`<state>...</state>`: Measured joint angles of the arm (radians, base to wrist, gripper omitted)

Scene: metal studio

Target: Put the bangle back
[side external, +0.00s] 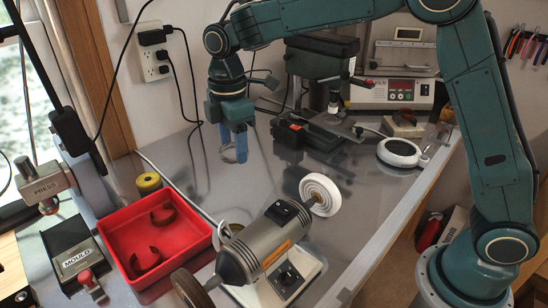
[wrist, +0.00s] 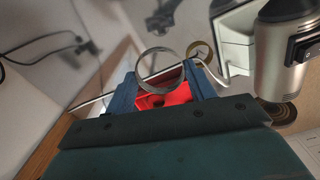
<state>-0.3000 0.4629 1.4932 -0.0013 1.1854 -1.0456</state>
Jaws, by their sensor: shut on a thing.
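My gripper (side external: 234,150) hangs above the metal bench, left of the drill press and behind the grinder. It is shut on the bangle (side external: 224,153), a thin silver-grey ring. In the wrist view the bangle (wrist: 158,49) stands out past the fingertips of my gripper (wrist: 160,72), its round opening facing the camera. The ring appears clear of the bench in the side view. A red tray (side external: 191,222) sits at the front left with dark curved pieces inside. The tray (wrist: 178,92) shows between my fingers in the wrist view, partly hidden by them.
A grinder (side external: 262,240) with a white wheel (side external: 320,195) stands right of the tray. A yellow roll (side external: 148,183) is behind the tray. A press (side external: 42,182) stands at left. The drill press (side external: 320,60) is behind. Bench right of the gripper is partly clear.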

